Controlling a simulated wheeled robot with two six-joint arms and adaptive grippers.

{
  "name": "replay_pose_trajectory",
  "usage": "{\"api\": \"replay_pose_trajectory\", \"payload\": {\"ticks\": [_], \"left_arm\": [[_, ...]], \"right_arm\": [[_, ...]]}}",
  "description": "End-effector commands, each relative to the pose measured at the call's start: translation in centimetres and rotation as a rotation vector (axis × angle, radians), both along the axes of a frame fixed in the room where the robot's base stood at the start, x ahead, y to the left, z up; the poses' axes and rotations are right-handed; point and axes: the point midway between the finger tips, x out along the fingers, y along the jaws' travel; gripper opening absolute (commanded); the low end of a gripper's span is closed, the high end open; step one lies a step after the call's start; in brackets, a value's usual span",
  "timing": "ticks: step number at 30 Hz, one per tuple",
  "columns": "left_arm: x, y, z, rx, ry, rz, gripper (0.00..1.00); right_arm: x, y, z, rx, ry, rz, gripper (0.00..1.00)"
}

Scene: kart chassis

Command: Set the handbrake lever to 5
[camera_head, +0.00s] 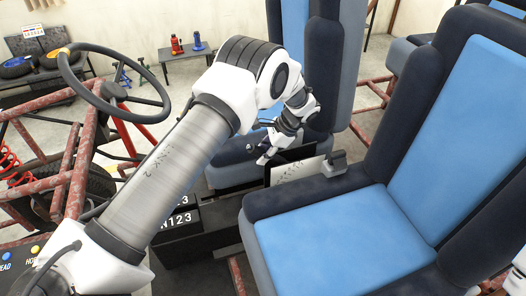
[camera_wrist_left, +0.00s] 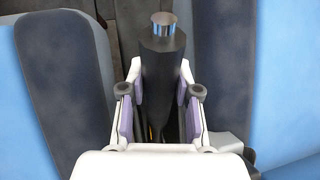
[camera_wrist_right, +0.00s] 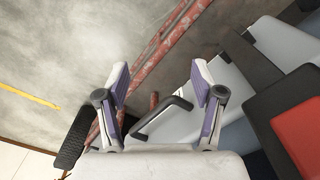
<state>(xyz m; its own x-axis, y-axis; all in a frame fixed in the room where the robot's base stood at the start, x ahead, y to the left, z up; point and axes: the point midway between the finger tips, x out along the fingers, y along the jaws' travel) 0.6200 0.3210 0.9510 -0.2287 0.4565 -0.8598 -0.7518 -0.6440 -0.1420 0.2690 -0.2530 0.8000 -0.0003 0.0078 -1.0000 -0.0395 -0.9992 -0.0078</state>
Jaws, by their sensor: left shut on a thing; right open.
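The handbrake lever shows in the left wrist view as a dark grip (camera_wrist_left: 163,65) with a silver button on its end. My left gripper (camera_wrist_left: 160,92) is shut on this grip, one finger on each side, with the button end sticking out beyond the fingers. In the head view my left gripper (camera_head: 270,148) is between the two seats, and my own arm and hand hide most of the lever. The lever's setting cannot be read. My right gripper (camera_wrist_right: 160,88) is open and empty in the right wrist view.
A blue seat (camera_head: 330,225) stands close on the right, another seat (camera_head: 308,70) behind the gripper. A dark box marked N123 (camera_head: 180,219) is below my left arm. A steering wheel (camera_head: 110,106) is at left. A bent dark handle (camera_wrist_right: 162,115) shows near my right gripper.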

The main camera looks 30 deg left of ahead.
Motion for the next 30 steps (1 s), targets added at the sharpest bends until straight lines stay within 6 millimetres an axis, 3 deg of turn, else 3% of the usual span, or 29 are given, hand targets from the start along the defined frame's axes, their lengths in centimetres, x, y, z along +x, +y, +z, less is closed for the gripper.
{"api": "replay_pose_trajectory", "payload": {"ticks": [14,15,16,26,30], "left_arm": [[-0.2,-0.3,0.4,0.011,0.008,-0.002,0.0],[-0.2,-0.3,0.4,0.011,0.008,-0.002,0.46],[-0.2,-0.3,0.4,0.011,0.008,-0.002,0.56],[-0.2,-0.3,0.5,0.011,0.01,-0.001,0.58],[0.2,-1.0,1.8,0.012,0.007,-0.003,0.58]], "right_arm": [[0.0,0.0,0.2,0.0,0.0,0.0,0.68],[0.0,0.0,0.2,0.0,0.0,0.0,0.68],[0.0,0.0,0.2,0.0,0.0,0.0,0.68],[0.0,0.0,0.2,0.0,0.0,0.0,0.68],[0.0,0.0,0.2,0.0,0.0,0.0,0.68]]}}
